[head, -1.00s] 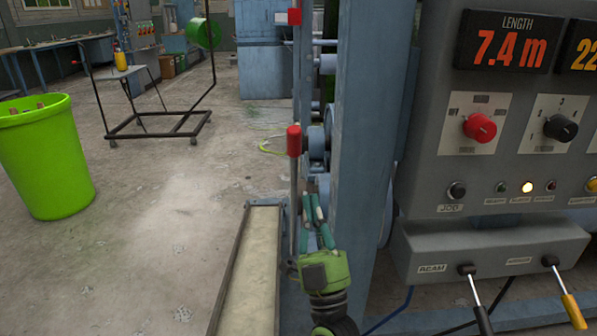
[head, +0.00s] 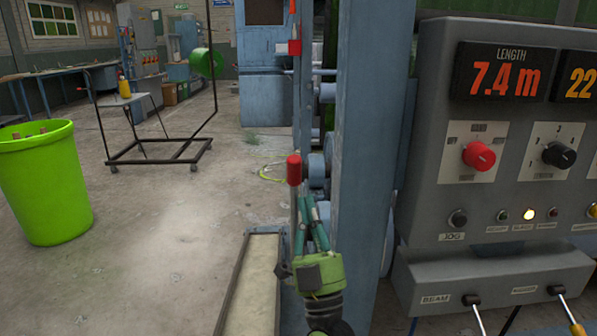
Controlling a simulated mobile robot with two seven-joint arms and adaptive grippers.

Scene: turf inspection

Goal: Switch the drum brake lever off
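A lever with a red grip (head: 293,170) and a thin grey shaft stands upright beside the blue machine post. I can read no label on it. My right gripper (head: 310,205), with a green body and teal fingers, points up just right of the lever's shaft, below the red grip. Its fingertips look close together, but I cannot tell whether they are shut or whether they touch the shaft. The lower part of the lever is partly hidden near the gripper. My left gripper is not in view.
A blue post (head: 370,150) stands close right of my gripper. A grey control panel (head: 430,120) with red and black knobs and lower levers is at the right. A long tray (head: 240,285) lies left of my gripper. A green bin (head: 45,190) stands left; open floor lies between.

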